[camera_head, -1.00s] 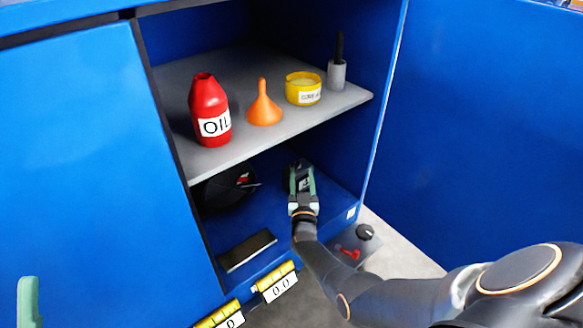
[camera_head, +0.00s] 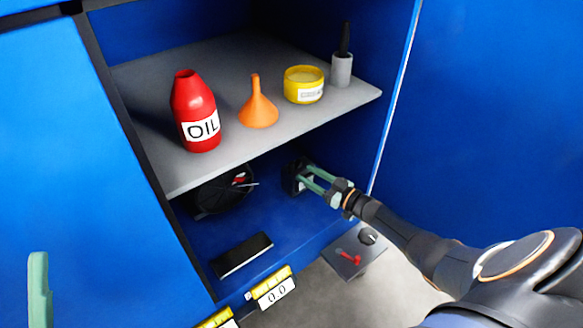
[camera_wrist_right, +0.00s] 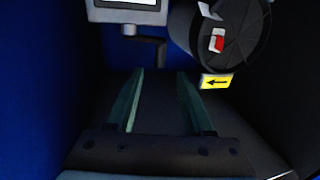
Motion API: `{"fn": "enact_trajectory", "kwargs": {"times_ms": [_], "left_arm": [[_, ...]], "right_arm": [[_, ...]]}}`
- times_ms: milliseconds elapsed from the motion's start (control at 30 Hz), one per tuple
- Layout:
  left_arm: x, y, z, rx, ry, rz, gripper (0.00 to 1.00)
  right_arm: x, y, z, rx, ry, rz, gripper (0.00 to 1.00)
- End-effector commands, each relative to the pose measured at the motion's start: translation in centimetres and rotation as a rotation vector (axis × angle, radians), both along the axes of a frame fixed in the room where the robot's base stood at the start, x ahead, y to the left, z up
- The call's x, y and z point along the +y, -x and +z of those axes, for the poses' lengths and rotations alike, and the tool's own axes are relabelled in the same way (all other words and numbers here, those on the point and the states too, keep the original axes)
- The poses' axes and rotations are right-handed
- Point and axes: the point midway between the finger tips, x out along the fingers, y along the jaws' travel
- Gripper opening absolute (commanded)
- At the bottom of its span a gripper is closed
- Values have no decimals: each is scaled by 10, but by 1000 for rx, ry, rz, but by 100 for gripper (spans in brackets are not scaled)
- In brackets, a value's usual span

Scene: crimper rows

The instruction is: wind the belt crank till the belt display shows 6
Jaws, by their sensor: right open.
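My right gripper (camera_head: 308,173) is open inside the lower compartment, its green fingers pointing left toward a small dark box (camera_head: 292,178). In the right wrist view, nothing shows between the fingers (camera_wrist_right: 160,76). Beyond the fingertips hangs a small dark cranked handle (camera_wrist_right: 146,47), under a grey unit with a pale display (camera_wrist_right: 128,4); I cannot tell if this is the belt crank. A second display (camera_head: 220,318) is cut off. Of my left gripper (camera_head: 38,290), only a green finger shows.
A black round drum (camera_head: 220,193) stands left of the box; it also shows in the wrist view (camera_wrist_right: 225,45), near a yellow arrow label (camera_wrist_right: 216,82). A red oil bottle (camera_head: 195,110), orange funnel (camera_head: 258,108) and yellow tin (camera_head: 304,84) stand on the shelf (camera_head: 150,85) above.

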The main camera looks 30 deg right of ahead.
Motion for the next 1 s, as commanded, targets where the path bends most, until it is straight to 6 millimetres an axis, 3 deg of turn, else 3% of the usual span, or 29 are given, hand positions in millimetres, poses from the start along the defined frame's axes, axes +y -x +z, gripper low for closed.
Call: {"fn": "enact_trajectory", "kwargs": {"times_ms": [33,200,400,800,1000], "left_arm": [[-1,0,-12,1,-5,1,52],[-4,-2,-31,11,-24,8,52],[-7,-2,-43,17,-35,9,52],[-7,-2,-44,20,-27,14,52],[-6,-2,-44,20,-28,15,52]], "right_arm": [[4,-13,-5,-4,-2,0,52],[13,-43,-4,-4,-2,-1,52],[19,-64,-2,-3,-2,-2,52],[21,-70,0,-1,-1,-2,52],[21,-70,0,0,-2,-2,29]]}}
